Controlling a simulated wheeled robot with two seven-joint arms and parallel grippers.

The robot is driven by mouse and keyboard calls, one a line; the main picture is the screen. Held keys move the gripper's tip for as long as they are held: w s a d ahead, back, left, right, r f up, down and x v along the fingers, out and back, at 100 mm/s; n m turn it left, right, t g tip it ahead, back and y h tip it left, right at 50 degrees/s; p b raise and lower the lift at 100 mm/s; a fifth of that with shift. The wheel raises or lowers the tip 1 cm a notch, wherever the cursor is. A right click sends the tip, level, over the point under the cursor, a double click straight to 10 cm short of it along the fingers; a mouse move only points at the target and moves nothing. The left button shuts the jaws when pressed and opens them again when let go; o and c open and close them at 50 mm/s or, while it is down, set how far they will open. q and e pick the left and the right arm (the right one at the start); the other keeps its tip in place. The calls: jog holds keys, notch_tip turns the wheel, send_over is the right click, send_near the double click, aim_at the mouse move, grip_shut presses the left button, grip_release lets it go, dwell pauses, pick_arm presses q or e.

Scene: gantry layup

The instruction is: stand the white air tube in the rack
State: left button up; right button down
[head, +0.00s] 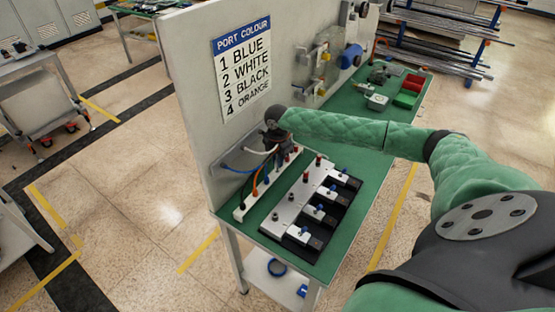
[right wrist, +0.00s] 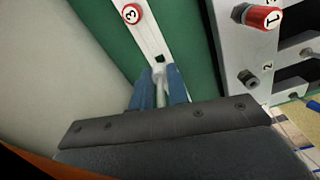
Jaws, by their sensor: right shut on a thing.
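My right gripper (head: 275,145) is at the far left end of the bench, beside the upright panel. In the right wrist view its blue fingers (right wrist: 159,95) are shut on the white air tube (right wrist: 160,78), whose end is near a dark square hole in a narrow white strip. This strip, which looks like the rack (head: 240,212), lies along the panel; whether the tube end is in the hole I cannot tell. In the head view the white tube (head: 262,154) curves toward the gripper. Blue, green and orange tubes are beside it. My left gripper is out of view.
A white manifold plate (head: 290,206) with black valve blocks and red caps lies right of the strip. A red cap marked 3 (right wrist: 131,13) is on the strip. A port colour sign (head: 243,68) hangs on the panel. Red and green bins (head: 408,92) stand at the back.

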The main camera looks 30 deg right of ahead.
pick_arm(q)
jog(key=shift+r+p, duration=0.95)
jog(key=shift+p, duration=0.05)
dwell(1.2)
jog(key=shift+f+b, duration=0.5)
jog(key=shift+b, duration=0.05)
pick_arm(e)
jog(key=shift+f, duration=1.45)
jog(key=c, duration=1.3)
grip_release()
jog(key=shift+r+b, duration=0.45)
jog(key=shift+r, duration=0.05)
notch_tip(320, 180, up, 4)
jog(key=shift+f+b, duration=0.1)
jog(key=shift+b, duration=0.95)
notch_tip(320, 180, up, 2)
jog(key=shift+r+b, duration=0.1)
jog(key=shift+b, duration=0.2)
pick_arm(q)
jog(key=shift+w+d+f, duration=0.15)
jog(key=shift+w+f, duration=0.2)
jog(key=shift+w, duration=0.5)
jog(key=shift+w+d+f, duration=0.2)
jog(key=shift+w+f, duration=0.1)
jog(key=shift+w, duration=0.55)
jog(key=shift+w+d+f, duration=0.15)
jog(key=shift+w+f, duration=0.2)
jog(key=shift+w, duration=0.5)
pick_arm(e)
jog(key=shift+r, duration=0.45)
